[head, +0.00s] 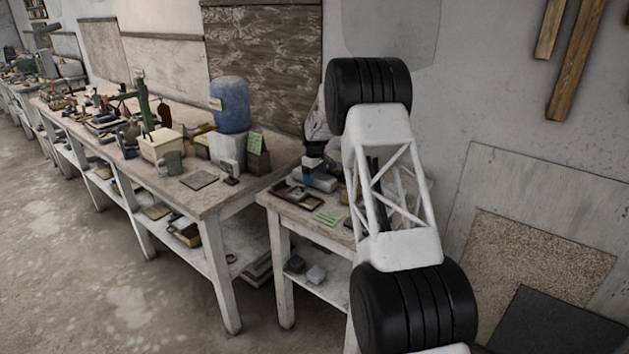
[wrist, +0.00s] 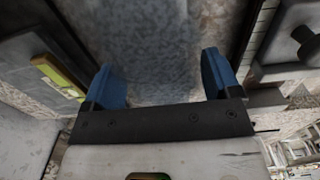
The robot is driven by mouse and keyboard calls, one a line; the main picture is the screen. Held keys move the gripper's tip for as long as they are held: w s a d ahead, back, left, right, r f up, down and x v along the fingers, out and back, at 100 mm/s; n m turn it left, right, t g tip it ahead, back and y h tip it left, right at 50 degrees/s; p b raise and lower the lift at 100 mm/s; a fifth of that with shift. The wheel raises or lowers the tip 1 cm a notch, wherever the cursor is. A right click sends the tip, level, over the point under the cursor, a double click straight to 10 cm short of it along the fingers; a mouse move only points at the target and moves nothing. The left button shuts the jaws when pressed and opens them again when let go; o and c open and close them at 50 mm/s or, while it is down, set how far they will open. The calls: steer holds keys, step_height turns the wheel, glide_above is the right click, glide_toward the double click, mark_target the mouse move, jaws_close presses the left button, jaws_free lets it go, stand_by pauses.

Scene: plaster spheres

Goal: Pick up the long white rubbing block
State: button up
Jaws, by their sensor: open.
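My gripper (wrist: 165,88) is open in the wrist view, with blue fingertips set wide apart. A long, pale blue-grey mottled shape (wrist: 160,40) runs up the picture between the fingers; it looks like the rubbing block, in shadow. Its near end is hidden behind my gripper's dark crossbar. No contact with either finger is clear. In the head view my gripper (head: 313,166) points down over the small bench. A pale block (head: 322,184) shows just below and beside the fingers, partly covered.
The small bench (head: 262,199) holds a dark-framed tray (head: 297,200) and a green card (head: 326,218) close by. A dark rounded tool (wrist: 303,42) is right of the fingers. The long bench (head: 215,205) on the left is cluttered, with a blue container (head: 230,105).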

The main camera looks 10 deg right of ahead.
mark_target(315, 174)
steer(key=shift+c, duration=0.5)
steer(key=shift+r, duration=0.1)
jaws_close()
steer(key=shift+r, duration=5.05)
steer(key=c, duration=0.6)
jaws_free()
steer(key=c, duration=0.4)
